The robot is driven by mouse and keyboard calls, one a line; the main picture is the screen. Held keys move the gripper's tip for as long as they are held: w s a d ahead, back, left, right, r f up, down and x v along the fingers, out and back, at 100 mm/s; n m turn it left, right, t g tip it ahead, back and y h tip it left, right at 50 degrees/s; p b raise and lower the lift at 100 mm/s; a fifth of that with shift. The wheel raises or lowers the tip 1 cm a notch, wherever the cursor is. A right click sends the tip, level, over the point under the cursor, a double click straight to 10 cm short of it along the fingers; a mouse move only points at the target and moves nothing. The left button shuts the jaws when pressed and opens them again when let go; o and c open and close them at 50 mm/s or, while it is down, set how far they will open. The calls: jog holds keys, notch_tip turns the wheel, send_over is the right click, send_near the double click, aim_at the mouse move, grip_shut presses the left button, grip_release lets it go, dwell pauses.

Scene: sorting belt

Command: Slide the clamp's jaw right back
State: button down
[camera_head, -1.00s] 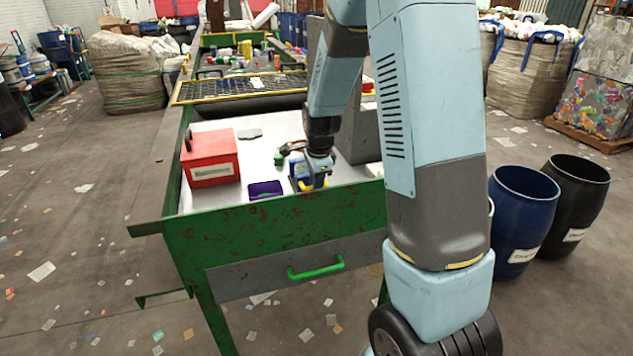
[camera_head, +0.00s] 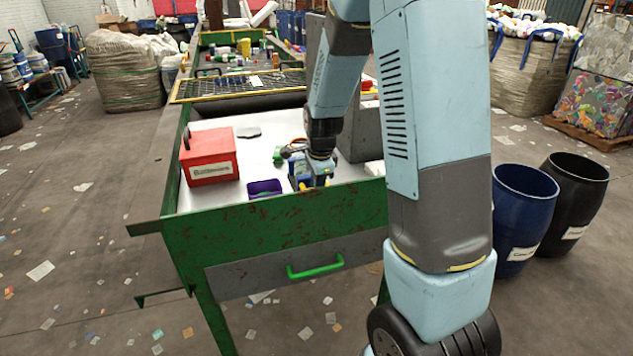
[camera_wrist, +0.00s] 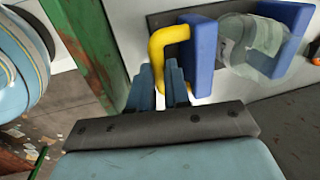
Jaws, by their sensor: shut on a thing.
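The clamp is mounted on a dark rail (camera_wrist: 165,18). Its jaw is a blue block (camera_wrist: 202,45) with a bent yellow handle (camera_wrist: 165,38). A second blue block (camera_wrist: 290,35) stands further right, and a clear, see-through container (camera_wrist: 248,45) lies between the two blocks. My gripper (camera_wrist: 160,85) is shut on the lower end of the yellow handle, its two fingers on either side. In the head view my gripper (camera_head: 322,176) reaches down to the blue clamp (camera_head: 299,172) near the front of the white bench top; my arm partly hides the clamp.
A red box (camera_head: 207,158) and a small purple tray (camera_head: 264,187) stand left of the clamp on the white top (camera_head: 230,193). The green bench edge (camera_wrist: 88,40) runs close beside my gripper. A grey block (camera_head: 362,130) stands to the right behind.

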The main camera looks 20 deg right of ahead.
jog(key=c, duration=1.1)
grip_release()
jog(key=shift+s, duration=0.2)
notch_tip(320, 180, up, 13)
jog(key=s, duration=0.2)
jog(key=shift+s+r, duration=0.15)
jog(key=shift+r, duration=0.05)
jog(key=s+r+n+t, duration=0.1)
jog(key=s+r+n, duration=0.4)
jog(key=s+n, duration=0.4)
jog(key=s+r+n+t, duration=0.2)
jog(key=s+r+n, duration=0.4)
jog(key=s, duration=0.8)
jog(key=n, duration=0.2)
jog(key=shift+s+n+t, duration=0.3)
jog(key=shift+s+n, duration=0.1)
